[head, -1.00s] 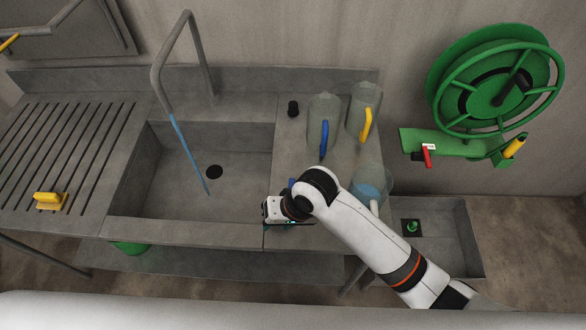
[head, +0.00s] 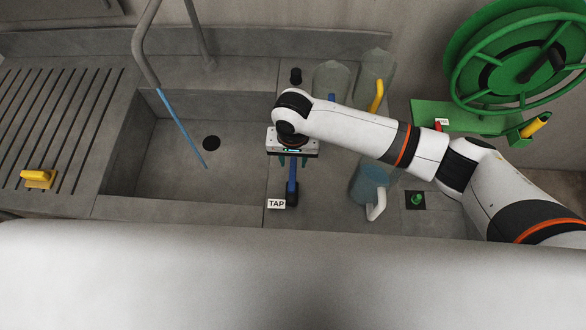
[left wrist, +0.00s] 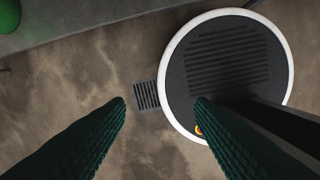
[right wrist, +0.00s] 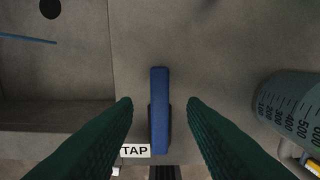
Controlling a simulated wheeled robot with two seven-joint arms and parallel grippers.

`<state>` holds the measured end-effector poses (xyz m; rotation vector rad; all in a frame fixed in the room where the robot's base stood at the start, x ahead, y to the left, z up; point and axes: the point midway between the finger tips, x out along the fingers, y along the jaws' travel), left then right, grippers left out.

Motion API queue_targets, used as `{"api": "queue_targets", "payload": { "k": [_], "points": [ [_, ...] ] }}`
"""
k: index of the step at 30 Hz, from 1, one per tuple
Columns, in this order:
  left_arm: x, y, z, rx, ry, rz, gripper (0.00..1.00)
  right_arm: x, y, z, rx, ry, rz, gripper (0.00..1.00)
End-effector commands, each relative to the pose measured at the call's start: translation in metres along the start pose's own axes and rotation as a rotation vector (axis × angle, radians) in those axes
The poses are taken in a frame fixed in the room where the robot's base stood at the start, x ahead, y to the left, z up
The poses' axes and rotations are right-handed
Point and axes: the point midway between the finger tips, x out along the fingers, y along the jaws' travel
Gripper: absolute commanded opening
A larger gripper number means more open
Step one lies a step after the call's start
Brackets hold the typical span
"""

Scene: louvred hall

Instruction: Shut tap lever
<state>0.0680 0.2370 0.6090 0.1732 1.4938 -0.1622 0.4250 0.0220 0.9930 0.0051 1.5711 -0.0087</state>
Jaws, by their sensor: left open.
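The blue tap lever (head: 292,175) stands on the counter right of the sink, beside a white TAP label (head: 277,204). A blue stream (head: 180,126) runs from the grey spout (head: 145,50) into the sink. My right gripper (head: 293,161) is open above the lever, hiding part of it in the head view. In the right wrist view, the lever (right wrist: 160,110) lies lengthwise between the spread fingers (right wrist: 160,104), with a gap on both sides. My left gripper (left wrist: 160,101) is open and empty over the floor in its wrist view; the head view does not show it.
Clear jugs with a blue handle (head: 332,98) and a yellow handle (head: 377,96) stand behind my right arm. A water-filled jug (head: 369,183) stands right of the lever. A green hose reel (head: 510,60) is on the wall. A yellow brush (head: 39,178) lies on the drainboard.

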Motion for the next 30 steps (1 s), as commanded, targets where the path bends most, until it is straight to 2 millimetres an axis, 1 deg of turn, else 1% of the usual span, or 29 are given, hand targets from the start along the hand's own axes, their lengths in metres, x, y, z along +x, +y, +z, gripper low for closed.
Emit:
{"api": "queue_targets", "payload": {
  "k": [1,8,9,11,23,30],
  "points": [
    [0.016,-0.001,0.002,0.000,-0.003,-0.001,0.49,0.014,0.000,0.001,0.000,-0.001,0.000,0.38],
    [0.048,0.000,0.020,0.000,-0.033,0.001,0.49,0.040,0.000,0.001,-0.002,-0.002,0.001,0.38],
    [0.041,0.000,0.022,0.000,-0.036,0.001,0.49,0.032,0.001,0.000,-0.001,-0.002,0.002,0.38],
    [0.039,0.000,0.022,0.000,-0.036,0.001,0.49,0.031,0.001,0.000,-0.001,-0.001,0.002,0.38],
    [0.043,-0.001,0.012,0.000,-0.023,-0.001,0.49,0.049,0.001,0.000,0.000,0.000,0.003,0.38],
    [0.043,-0.001,0.012,-0.001,-0.022,0.000,0.49,0.050,0.001,0.000,-0.001,-0.001,0.002,0.38]
  ]
}}
